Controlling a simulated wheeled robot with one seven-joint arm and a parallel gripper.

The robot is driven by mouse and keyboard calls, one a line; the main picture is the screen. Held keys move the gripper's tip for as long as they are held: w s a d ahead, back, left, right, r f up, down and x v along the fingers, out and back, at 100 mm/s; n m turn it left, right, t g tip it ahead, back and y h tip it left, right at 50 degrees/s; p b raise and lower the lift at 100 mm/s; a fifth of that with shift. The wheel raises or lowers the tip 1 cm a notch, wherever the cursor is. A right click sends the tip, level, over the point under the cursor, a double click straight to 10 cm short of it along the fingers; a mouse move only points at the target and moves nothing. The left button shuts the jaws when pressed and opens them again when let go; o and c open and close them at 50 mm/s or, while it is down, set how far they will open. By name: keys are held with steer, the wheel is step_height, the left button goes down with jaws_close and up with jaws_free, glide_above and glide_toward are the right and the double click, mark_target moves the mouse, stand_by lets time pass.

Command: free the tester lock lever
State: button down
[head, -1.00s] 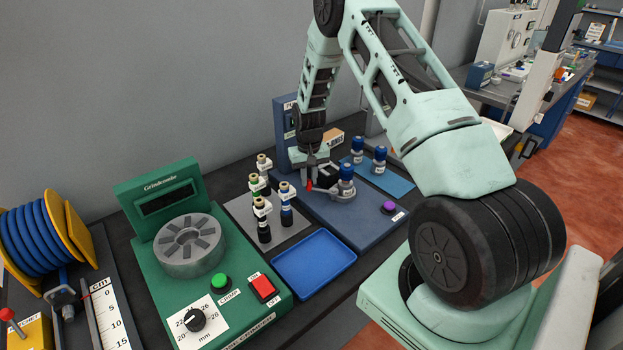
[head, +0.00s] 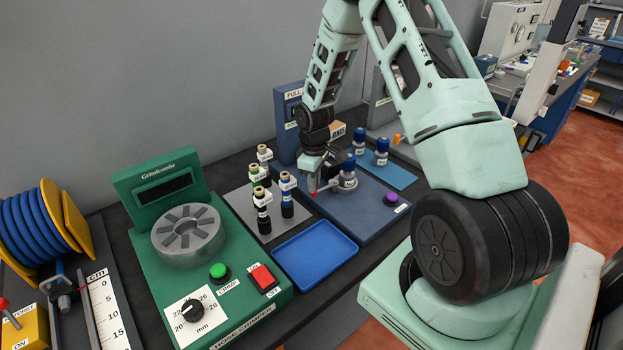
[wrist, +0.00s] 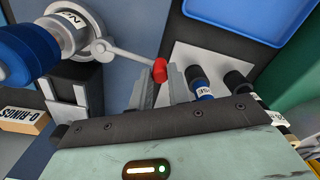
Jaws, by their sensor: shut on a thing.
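The tester (head: 365,213) is a dark blue base with a purple button (head: 391,199). A blue-topped fitting with a pale label (head: 348,166) stands in it, ringed by a grey collar (wrist: 101,48). From the collar a thin lever (wrist: 130,58) reaches out to a red knob (wrist: 160,70). My gripper (head: 314,190) is low over the tester, left of the fitting. In the wrist view my gripper (wrist: 161,85) has its two fingers on either side of the red knob, shut on it. In the head view the fingers mostly hide the knob.
Several fittings with dark bodies stand on a grey plate (head: 268,232) just left of my gripper. A blue tray (head: 314,257) lies in front, looking empty. Two blue-capped fittings (head: 381,152) stand behind right. The green crimper (head: 190,250) is further left. An O-rings box (wrist: 20,122) is close by.

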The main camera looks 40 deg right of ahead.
steer(key=shift+s+n, duration=0.4)
steer(key=shift+n, duration=0.3)
steer(key=c, duration=1.6)
jaws_free()
steer(key=shift+s, duration=0.1)
steer(key=shift+r, duration=0.1)
step_height(320, 180, up, 17)
steer(key=b, duration=0.2)
steer(key=shift+r+b, duration=0.15)
steer(key=shift+b, duration=0.25)
steer(key=shift+a, duration=0.1)
